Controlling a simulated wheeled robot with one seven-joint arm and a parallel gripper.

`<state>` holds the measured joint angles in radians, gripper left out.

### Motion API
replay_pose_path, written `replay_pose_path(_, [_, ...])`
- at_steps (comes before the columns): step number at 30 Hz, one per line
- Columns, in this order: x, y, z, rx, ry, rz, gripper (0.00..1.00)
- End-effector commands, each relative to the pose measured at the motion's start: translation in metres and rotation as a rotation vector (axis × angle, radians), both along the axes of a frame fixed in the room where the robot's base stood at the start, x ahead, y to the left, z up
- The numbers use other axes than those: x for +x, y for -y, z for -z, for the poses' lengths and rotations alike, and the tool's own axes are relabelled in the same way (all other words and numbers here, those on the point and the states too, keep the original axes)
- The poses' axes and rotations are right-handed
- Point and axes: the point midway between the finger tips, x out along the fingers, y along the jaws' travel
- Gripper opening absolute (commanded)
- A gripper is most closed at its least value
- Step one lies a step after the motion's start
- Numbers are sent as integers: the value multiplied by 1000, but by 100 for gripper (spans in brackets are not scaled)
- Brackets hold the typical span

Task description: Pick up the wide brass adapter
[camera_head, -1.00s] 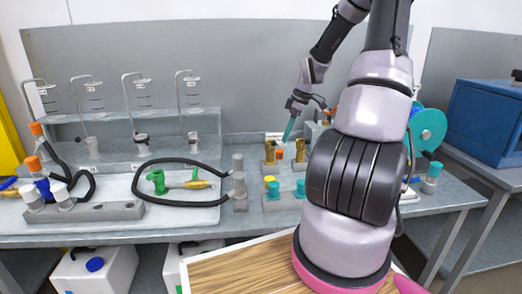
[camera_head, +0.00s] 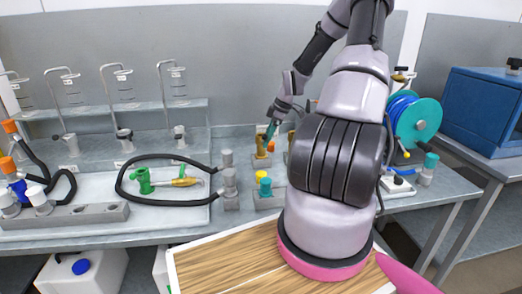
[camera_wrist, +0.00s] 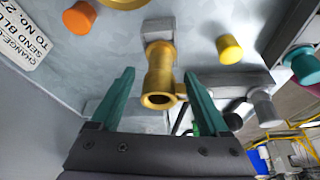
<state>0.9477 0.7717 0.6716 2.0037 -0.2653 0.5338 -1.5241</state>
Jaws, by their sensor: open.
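A brass adapter (camera_head: 262,148) stands upright on a grey block on the bench. In the wrist view this brass adapter (camera_wrist: 160,72) has a round, hollow flared end facing the camera. My gripper (camera_wrist: 160,78) is open, with one teal finger on each side of the adapter and visible gaps between. In the head view my gripper (camera_head: 271,130) is just above the adapter. A second brass piece (camera_wrist: 122,3) is cut off by the top edge of the wrist view. I cannot tell from the frames which brass piece is wider.
A yellow cap (camera_wrist: 229,48) and an orange cap (camera_wrist: 79,17) stand close by. A black hose (camera_head: 150,158) loops at left, and a blue reel (camera_head: 411,117) stands at right. My arm hides part of the bench.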

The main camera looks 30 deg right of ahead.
Motion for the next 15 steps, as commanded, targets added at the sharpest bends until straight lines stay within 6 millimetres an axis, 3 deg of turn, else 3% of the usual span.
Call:
replay_pose_path(7, [6, -12, 35, 2, -2, -2, 79])
replay_pose_path(15, [8, -15, 44, 0, 0, 0, 79])
